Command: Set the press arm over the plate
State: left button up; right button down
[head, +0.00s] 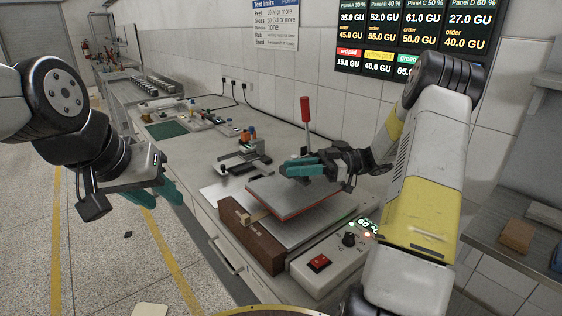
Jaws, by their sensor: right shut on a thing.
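The press arm shows as an upright lever with a red handle (305,110), standing at the back of the press. A grey slab with an orange lower edge (275,199) lies over a wider bare metal plate (318,230). My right gripper (300,169) is above the slab's back part, at the foot of the lever. It is shut on the press arm, and its teal fingers hide the exact place of the grip. My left gripper (155,194) is open and empty, above the floor left of the bench.
A brown wooden block (252,237) stands along the plate's left edge. A control box (330,264) with a red switch and a 60 °C display is at the front. A small fixture (243,160) and several bench items stand further back. The floor at left is clear.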

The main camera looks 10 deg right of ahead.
jog(key=shift+s+d+g, duration=0.25)
jog(key=shift+g, duration=0.05)
jog(key=shift+d, duration=0.1)
jog(key=c, duration=1.2)
grip_release()
jog(key=shift+s+d, duration=0.1)
jog(key=shift+s, duration=0.05)
jog(key=d, duration=0.7)
jog(key=shift+w+d, duration=0.35)
jog(key=shift+s, duration=0.15)
